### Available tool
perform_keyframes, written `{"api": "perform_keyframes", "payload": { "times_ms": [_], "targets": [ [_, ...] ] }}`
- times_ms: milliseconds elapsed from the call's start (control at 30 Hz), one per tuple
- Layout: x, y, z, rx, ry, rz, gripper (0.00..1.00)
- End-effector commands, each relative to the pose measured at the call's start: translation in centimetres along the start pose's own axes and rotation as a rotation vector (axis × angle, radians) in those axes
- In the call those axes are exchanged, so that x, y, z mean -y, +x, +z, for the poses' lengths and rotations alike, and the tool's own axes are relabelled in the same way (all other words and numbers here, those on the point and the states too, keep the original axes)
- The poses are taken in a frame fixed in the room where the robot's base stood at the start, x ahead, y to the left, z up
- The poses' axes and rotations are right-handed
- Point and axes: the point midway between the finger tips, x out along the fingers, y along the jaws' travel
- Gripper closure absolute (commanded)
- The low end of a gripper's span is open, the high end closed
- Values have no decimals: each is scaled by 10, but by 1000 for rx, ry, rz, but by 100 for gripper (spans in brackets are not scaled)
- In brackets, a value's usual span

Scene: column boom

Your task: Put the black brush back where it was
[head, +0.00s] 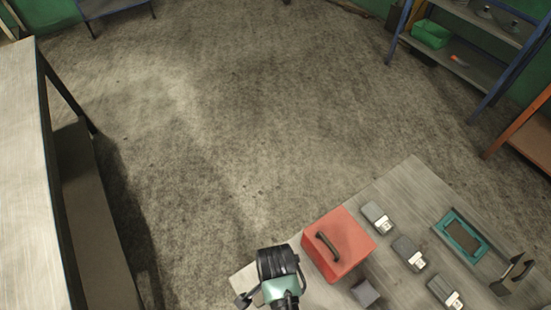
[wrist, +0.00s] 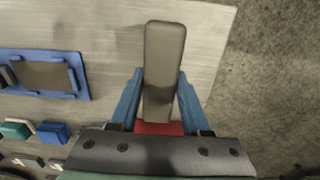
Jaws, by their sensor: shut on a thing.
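My gripper (wrist: 161,74) is in the wrist view, its two blue fingers shut on a long block with rounded corners. I take this block to be the black brush (wrist: 165,42), though it looks dark grey-brown here. It sticks out past the fingertips, over the grey tabletop near its edge. Its bristles are not visible, and I cannot tell whether it touches the table. A red patch (wrist: 155,127) shows between the fingers, behind the brush. In the head view I cannot make out the fingers or the brush.
The grey table (head: 405,190) carries a red box (head: 355,250) with a dark handle, several small grey devices (head: 377,217), a grey block (head: 366,292) and a teal-rimmed tray (head: 446,226). Another bench (head: 20,160) stands left. Shelves (head: 480,75) stand back right. The floor between is clear.

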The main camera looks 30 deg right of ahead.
Motion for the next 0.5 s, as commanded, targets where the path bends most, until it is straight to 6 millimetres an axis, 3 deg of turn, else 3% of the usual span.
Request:
{"api": "perform_keyframes", "payload": {
  "times_ms": [233,500],
  "targets": [
    [0,32,0,1,0,2,100],
    [0,36,0,0,0,0,100]
  ]
}}
